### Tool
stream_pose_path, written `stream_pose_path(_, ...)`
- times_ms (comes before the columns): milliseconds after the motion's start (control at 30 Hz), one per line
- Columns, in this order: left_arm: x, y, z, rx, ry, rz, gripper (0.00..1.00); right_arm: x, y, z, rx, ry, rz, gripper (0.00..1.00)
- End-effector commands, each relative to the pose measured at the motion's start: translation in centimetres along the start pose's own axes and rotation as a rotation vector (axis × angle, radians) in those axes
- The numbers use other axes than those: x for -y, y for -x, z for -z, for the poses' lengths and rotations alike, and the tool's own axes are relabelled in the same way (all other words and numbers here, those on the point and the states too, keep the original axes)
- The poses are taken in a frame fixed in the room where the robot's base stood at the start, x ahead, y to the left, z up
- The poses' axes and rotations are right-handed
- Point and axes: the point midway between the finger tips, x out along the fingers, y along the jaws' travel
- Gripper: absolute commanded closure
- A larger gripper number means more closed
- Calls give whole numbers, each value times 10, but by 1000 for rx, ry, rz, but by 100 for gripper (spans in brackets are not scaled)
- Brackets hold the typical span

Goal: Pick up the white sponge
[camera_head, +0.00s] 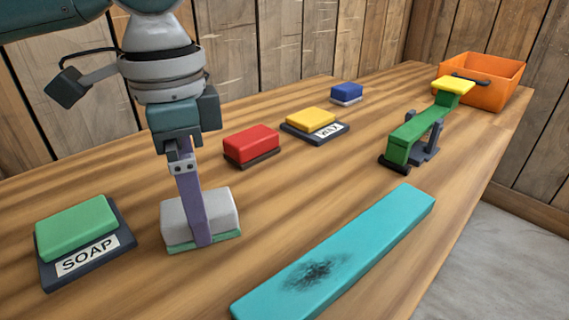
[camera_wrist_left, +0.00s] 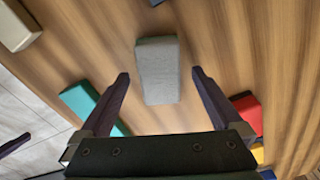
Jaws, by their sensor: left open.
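The white sponge (camera_head: 222,212), a pale grey-white block with a green underside, lies flat on the wooden table. My left gripper (camera_head: 200,240) points down at it. One purple finger stands in front of the sponge and hides part of it; the other finger is hidden behind it. In the left wrist view the sponge (camera_wrist_left: 157,72) shows between the spread fingertips of the left gripper (camera_wrist_left: 160,77), with a gap on both sides. The left gripper is open and holds nothing.
A green block on a SOAP tray (camera_head: 96,256) lies left of the sponge. A red block (camera_head: 251,143), a yellow block on a WAX tray (camera_head: 318,130) and a blue block (camera_head: 346,92) lie behind. A stained teal board (camera_head: 370,250), a green clamp-like stand (camera_head: 415,130) and an orange bin (camera_head: 487,80) are right.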

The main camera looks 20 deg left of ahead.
Motion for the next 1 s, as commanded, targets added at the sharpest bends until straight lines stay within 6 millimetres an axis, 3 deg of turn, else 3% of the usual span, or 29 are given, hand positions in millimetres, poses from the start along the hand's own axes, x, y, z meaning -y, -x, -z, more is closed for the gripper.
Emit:
stream_pose_path(100, -1, -18, -1, 2, -1, -1, 0, 0, -7, -2, 0, 0, 0, 100)
stream_pose_path(400, 0, -20, 0, 0, -1, 1, 1, 0, -7, -2, 1, 0, 0, 100)
stream_pose_path(1000, 0, -20, 0, 0, -1, 1, 69, 0, -7, -3, 2, 0, 1, 100)
